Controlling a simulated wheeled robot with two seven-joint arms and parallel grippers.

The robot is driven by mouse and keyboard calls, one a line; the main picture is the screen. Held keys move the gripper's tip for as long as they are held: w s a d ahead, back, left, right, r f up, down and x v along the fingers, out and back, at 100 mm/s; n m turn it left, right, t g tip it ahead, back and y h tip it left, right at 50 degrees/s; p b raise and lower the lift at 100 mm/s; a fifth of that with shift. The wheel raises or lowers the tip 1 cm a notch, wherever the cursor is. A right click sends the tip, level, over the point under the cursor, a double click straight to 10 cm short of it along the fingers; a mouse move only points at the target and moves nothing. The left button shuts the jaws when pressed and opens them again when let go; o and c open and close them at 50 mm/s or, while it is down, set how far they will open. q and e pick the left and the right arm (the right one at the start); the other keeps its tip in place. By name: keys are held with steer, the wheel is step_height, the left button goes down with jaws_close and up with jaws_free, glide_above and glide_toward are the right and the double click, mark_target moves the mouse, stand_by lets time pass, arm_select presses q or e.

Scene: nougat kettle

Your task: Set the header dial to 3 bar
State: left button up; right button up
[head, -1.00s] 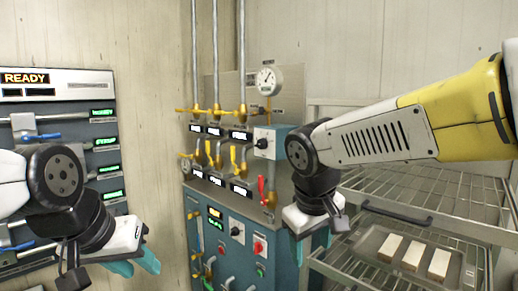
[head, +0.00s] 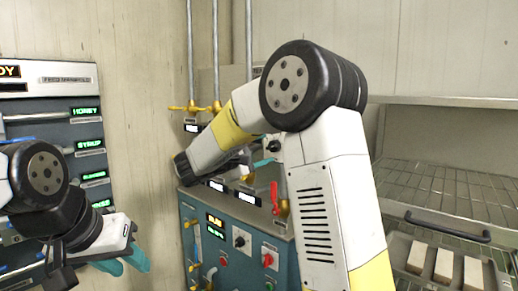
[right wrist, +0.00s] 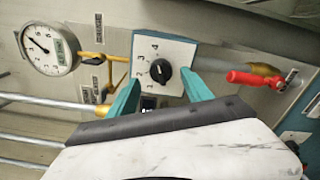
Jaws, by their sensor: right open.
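The header dial (right wrist: 161,71) is a black knob on a white plate with numbers along one side, in the right wrist view. A small white mark shows on the knob, but I cannot tell surely which number it points at. My right gripper (right wrist: 161,77) is open, with one teal finger on either side of the knob and no clear contact. In the head view my right gripper (head: 262,163) is mostly hidden by its own arm, and the knob (head: 274,146) just shows beside it. My left gripper (head: 122,263) is open and empty at the lower left.
A round white gauge (right wrist: 45,47) sits beside the dial plate. A red-handled valve (right wrist: 255,78) is on the other side. Below are a teal control cabinet (head: 240,262) with knobs and displays. Wire racks (head: 440,190) with pale blocks (head: 443,266) stand at the right.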

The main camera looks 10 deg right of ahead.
mark_target(271, 147)
steer(key=shift+x, duration=1.85)
jaws_close()
